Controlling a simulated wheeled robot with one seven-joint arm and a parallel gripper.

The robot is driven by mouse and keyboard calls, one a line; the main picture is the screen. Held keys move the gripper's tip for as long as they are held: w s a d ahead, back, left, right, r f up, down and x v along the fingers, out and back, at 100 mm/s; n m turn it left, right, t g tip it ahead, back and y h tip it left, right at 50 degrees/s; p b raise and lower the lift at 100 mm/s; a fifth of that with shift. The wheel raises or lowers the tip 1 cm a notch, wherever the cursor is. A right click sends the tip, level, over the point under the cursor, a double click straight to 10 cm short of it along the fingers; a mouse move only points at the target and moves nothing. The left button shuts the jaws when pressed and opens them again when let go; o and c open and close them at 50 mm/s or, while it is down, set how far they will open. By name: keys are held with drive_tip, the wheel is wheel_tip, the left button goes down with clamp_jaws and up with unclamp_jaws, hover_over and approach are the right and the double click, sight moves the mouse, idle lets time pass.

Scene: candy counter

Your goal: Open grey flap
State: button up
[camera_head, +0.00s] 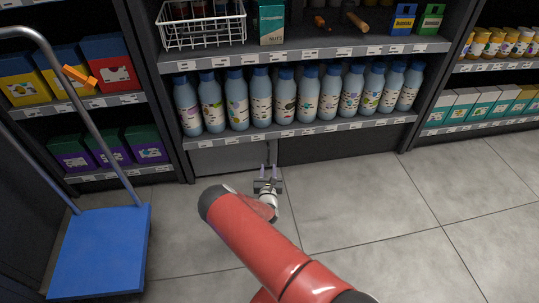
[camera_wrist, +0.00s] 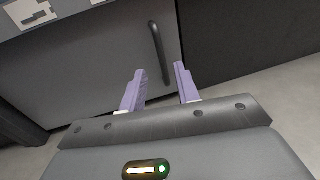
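The grey flap (camera_head: 228,160) is a light panel below the bottom shelf of the middle rack, and it looks closed. In the wrist view the flap (camera_wrist: 75,75) fills the upper left and middle. Its dark, upright bar handle (camera_wrist: 157,45) is near its right edge. My gripper (camera_head: 268,171) is low in front of the flap's right end. In the wrist view my gripper (camera_wrist: 159,70) is open, with its two purple fingers apart. The handle's lower end appears between the fingertips; I cannot tell whether they touch it. Nothing is held.
Several blue-white bottles (camera_head: 284,94) line the shelf above the flap. A dark panel (camera_wrist: 245,40) adjoins the flap on the right. A blue cart (camera_head: 101,252) with a metal handle stands at the left. The tiled floor (camera_head: 380,205) at the right is clear.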

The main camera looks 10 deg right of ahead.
sight(269, 156)
drive_tip(key=w, duration=0.3)
drive_tip(key=w+d+b, duration=0.1)
drive_tip(key=w, duration=0.2)
drive_tip(key=shift+w+d, duration=0.2)
drive_tip(key=shift+w, duration=0.15)
clamp_jaws()
